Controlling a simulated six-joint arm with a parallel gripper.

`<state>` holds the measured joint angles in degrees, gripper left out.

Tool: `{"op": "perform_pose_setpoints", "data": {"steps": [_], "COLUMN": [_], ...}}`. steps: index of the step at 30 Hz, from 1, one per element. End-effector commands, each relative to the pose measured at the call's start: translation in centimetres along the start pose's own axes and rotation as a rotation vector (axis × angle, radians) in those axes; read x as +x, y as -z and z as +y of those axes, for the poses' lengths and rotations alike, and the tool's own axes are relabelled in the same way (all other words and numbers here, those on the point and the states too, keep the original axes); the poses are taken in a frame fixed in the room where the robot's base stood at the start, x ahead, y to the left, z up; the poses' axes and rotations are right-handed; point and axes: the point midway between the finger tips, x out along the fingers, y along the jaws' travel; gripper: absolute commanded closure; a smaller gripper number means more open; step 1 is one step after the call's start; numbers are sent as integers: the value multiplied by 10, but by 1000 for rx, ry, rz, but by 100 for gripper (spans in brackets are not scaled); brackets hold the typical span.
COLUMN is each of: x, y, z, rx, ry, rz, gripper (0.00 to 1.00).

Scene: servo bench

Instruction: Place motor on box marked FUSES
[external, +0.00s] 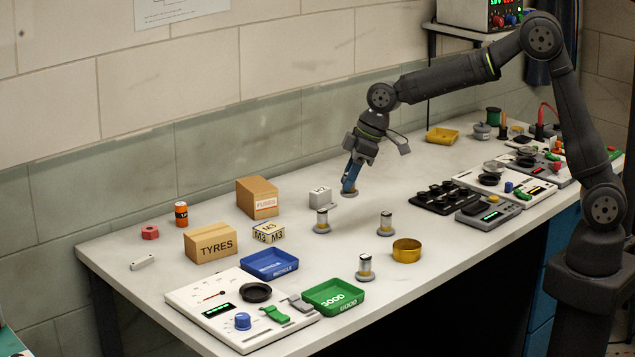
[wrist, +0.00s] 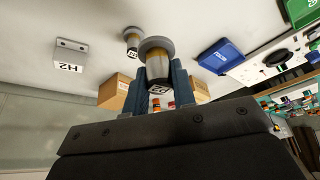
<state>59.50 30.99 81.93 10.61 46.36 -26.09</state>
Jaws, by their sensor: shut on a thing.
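The FUSES box (external: 258,198) is a brown carton near the wall, with its label on the front. My gripper (external: 350,180) is to the right of it, pointing down, with a grey block between them. Its blue fingers are shut on a motor (wrist: 157,65), a brass and dark cylinder with a grey round flange. In the external view only the motor's flange (external: 349,194) shows below the fingers; whether it touches the bench is unclear. Other motors stand upright on the bench (external: 322,222), (external: 386,224), (external: 366,268). Two cartons show partly hidden behind the fingers in the wrist view, labels unreadable.
The grey block (external: 320,198) marked H2 in the wrist view (wrist: 70,58) stands between my gripper and the FUSES box. An M3 block (external: 268,233), TYRES box (external: 211,244) and blue tray (external: 269,264) lie nearby. A brass ring (external: 407,250) is at right.

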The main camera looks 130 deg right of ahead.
Motion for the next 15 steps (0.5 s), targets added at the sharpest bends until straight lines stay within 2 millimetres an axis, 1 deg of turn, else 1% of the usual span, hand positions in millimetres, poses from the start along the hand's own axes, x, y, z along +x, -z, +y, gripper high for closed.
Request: {"op": "perform_pose_setpoints", "data": {"steps": [5, 9, 11, 15], "x": [-1, -4, -6, -10], "y": [36, 65, 76, 97], "z": [40, 78, 95, 134], "rx": [68, 140, 171, 247], "ry": [-26, -53, -66, -99], "rz": [2, 1, 0, 0], "gripper": [100, 100, 100, 100]}}
